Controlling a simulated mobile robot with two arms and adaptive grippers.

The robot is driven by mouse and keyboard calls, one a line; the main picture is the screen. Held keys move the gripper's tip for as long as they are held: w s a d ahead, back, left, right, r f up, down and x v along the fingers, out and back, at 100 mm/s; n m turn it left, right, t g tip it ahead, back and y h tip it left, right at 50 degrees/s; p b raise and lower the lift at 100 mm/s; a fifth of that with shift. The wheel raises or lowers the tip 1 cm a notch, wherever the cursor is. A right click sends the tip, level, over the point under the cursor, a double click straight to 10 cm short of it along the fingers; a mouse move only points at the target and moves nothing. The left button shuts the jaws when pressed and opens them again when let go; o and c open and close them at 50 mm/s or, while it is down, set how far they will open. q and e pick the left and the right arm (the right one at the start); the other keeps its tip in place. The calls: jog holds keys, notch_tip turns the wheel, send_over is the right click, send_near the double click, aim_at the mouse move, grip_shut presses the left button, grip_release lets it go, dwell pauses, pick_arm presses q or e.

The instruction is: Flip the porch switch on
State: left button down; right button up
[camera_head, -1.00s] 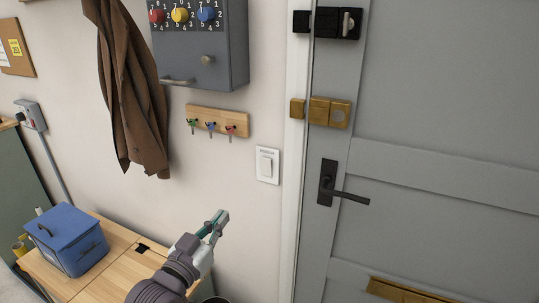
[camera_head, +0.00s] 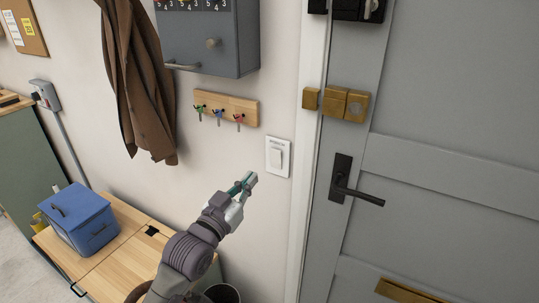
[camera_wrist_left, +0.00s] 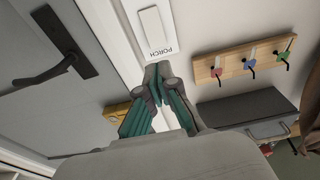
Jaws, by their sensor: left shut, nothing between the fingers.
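The porch switch (camera_head: 278,157) is a white rocker in a white plate on the wall, just left of the door frame. In the left wrist view the switch (camera_wrist_left: 153,27) shows upside down with the label PORCH on its plate. My left gripper (camera_head: 250,178) is shut and empty, a little below and left of the switch in the head view. In the left wrist view its fingertips (camera_wrist_left: 158,70) are close to the label edge of the plate; I cannot tell whether they touch. My right gripper is in neither view.
A grey door with a black handle (camera_head: 358,197) is on the right. A wooden key rack (camera_head: 226,107) with several keys hangs above left, under a grey cabinet (camera_head: 208,38). A blue box (camera_head: 78,222) stands on the wooden bench (camera_head: 125,262) below. A brown coat (camera_head: 140,85) hangs on the left.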

aim_at(274, 150)
pick_arm(q)
jog(key=p+x, duration=0.1)
jog(key=x, duration=0.8)
jog(key=shift+w+d+r, duration=0.1)
jog(key=shift+w+d, duration=0.2)
jog(key=shift+w, duration=0.15)
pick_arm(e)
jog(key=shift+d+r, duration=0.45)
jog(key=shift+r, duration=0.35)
pick_arm(q)
jog(key=shift+w+r+p, duration=0.2)
jog(key=shift+r+p, duration=0.15)
jog(key=shift+p, duration=0.65)
jog(key=shift+f, duration=0.3)
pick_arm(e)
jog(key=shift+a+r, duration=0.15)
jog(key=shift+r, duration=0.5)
